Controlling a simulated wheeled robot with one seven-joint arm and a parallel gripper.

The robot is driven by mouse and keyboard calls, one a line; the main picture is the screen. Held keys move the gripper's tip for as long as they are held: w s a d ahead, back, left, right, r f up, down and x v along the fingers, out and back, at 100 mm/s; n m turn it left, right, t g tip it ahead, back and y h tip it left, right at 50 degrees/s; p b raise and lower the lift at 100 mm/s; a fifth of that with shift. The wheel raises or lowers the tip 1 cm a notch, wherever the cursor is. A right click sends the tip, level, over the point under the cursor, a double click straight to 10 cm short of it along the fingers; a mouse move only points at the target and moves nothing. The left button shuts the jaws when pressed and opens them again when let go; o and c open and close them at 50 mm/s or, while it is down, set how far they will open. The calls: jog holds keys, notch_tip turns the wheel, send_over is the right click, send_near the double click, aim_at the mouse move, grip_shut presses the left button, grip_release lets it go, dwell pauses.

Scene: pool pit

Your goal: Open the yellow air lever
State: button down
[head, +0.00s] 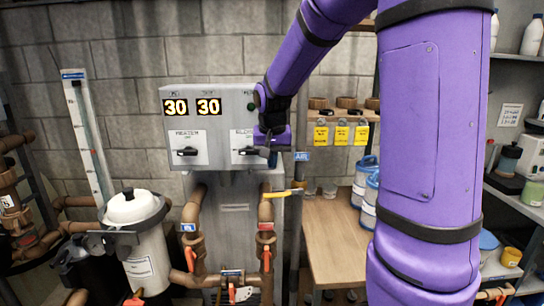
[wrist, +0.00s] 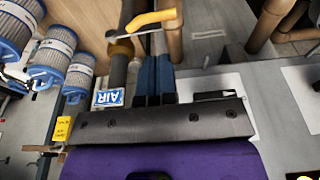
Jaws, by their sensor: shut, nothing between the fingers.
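The yellow air lever (head: 280,194) juts out sideways from a grey vertical pipe, below the blue AIR sign (head: 302,156) in the head view. In the wrist view the lever (wrist: 152,20) is near the top, with its valve to the left and the AIR sign (wrist: 108,98) below left. My gripper (head: 272,160) is in front of the right side of the grey control box, above the lever and apart from it. In the wrist view my blue fingers (wrist: 153,75) are together, empty, and point toward the lever.
The grey control box (head: 236,98) shows two lit displays and knobs. Brown pipes with red-orange handles (head: 266,255) stand below. A white filter pot (head: 138,235) is at left. A wooden table (head: 330,235) with blue-banded canisters (head: 364,182) is at right, partly behind my arm.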

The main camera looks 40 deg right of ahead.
aim_at(271, 194)
jog(key=f, duration=0.3)
jog(key=w+f, duration=0.1)
jog(key=f, duration=0.2)
jog(key=d+f, duration=0.1)
jog(key=f, duration=0.2)
jog(key=shift+w+f, duration=0.3)
jog(key=shift+f, duration=0.1)
jog(key=shift+f, duration=0.1)
